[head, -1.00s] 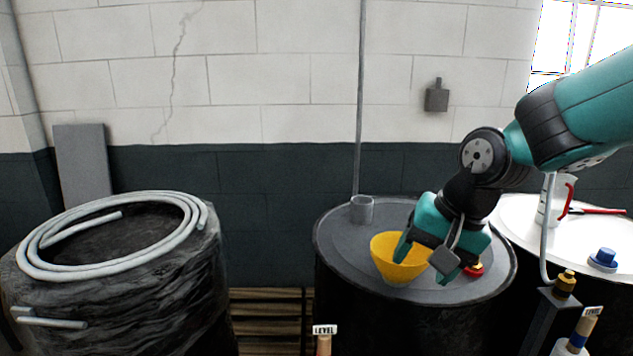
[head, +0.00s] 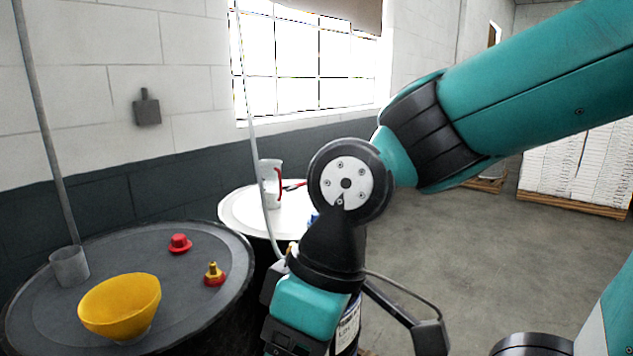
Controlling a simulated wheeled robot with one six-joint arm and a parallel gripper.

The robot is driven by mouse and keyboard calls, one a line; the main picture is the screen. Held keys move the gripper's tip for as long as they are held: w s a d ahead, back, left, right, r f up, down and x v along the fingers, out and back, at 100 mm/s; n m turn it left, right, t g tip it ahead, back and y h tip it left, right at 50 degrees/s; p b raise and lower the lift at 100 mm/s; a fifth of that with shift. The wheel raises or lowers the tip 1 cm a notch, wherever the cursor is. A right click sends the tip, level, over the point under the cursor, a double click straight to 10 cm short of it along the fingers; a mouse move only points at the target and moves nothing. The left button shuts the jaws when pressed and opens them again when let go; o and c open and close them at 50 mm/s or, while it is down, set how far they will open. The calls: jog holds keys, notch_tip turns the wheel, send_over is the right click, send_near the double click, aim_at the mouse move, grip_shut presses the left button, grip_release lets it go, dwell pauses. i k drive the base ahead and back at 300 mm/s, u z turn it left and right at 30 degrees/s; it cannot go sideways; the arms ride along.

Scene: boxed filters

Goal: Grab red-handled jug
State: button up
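The jug (head: 267,186) is a white, upright vessel with a red handle on its right side. It stands on the white top of a drum (head: 238,210) in the middle of the head view, under the window. My gripper (head: 308,312) is at the bottom centre, nearer to the camera than the jug and lower in the picture. Its fingertips are hidden or cut off by the frame edge, so its opening does not show. Nothing held by it can be seen. My arm's wrist covers the right part of the white drum top.
Floor (head: 430,240) at right is open.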

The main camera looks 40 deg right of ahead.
aim_at(270, 169)
jog(key=z, duration=0.95)
jog(key=k, duration=1.15)
jog(key=z, duration=1.2)
jog(key=i, duration=3.4)
jog(key=u, duration=0.65)
jog(key=i, duration=0.8)
jog(key=u, duration=1.6)
jog(key=i, duration=0.85)
jog(key=u, duration=0.7)
